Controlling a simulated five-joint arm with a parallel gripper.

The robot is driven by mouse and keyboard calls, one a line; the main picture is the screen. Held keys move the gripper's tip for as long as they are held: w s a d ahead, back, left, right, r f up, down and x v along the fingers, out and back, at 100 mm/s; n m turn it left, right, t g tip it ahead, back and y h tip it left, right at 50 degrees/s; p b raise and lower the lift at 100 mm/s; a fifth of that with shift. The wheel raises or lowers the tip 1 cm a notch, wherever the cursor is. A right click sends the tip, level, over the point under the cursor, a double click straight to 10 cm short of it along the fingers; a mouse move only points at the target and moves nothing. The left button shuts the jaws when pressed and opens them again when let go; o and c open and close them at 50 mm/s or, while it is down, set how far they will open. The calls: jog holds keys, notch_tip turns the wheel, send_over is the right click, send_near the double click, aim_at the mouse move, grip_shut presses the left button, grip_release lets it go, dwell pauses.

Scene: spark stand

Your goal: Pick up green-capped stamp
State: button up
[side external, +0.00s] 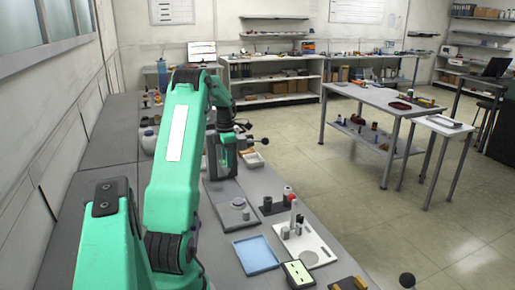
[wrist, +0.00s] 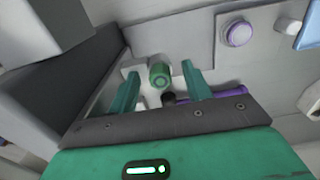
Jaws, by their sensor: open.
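In the wrist view, the green-capped stamp (wrist: 160,75) shows as a round green top between the two teal fingers of my gripper (wrist: 160,70). The fingers are open, one on each side of it, with a visible gap to each. I cannot tell how far below the fingertips the stamp's body reaches. In the side view, my gripper (side external: 221,165) is low over the bench, and the stamp cannot be made out there. A purple cylinder (wrist: 222,92) and a dark round end lie partly hidden behind the gripper's front edge in the wrist view.
A grey plate (side external: 223,212) with a round knob (side external: 238,202) lies in front of my gripper. Beyond are a dark holder (side external: 270,208), a white board (side external: 316,245) with upright pieces, and a blue tray (side external: 258,256). A white container (side external: 149,141) stands at the left.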

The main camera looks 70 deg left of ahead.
jog(key=shift+c, duration=0.2)
jog(key=c, duration=1)
jog(key=shift+r, duration=0.15)
jog(key=shift+r, duration=0.45)
notch_tip(320, 180, up, 3)
jog(key=shift+r, duration=0.1)
jog(key=w+d+r, duration=0.2)
jog(key=d, duration=0.1)
jog(key=w+d+r, duration=0.2)
jog(key=d, duration=0.1)
jog(key=w+d+r, duration=0.2)
jog(key=d, duration=0.2)
jog(key=shift+r, duration=0.35)
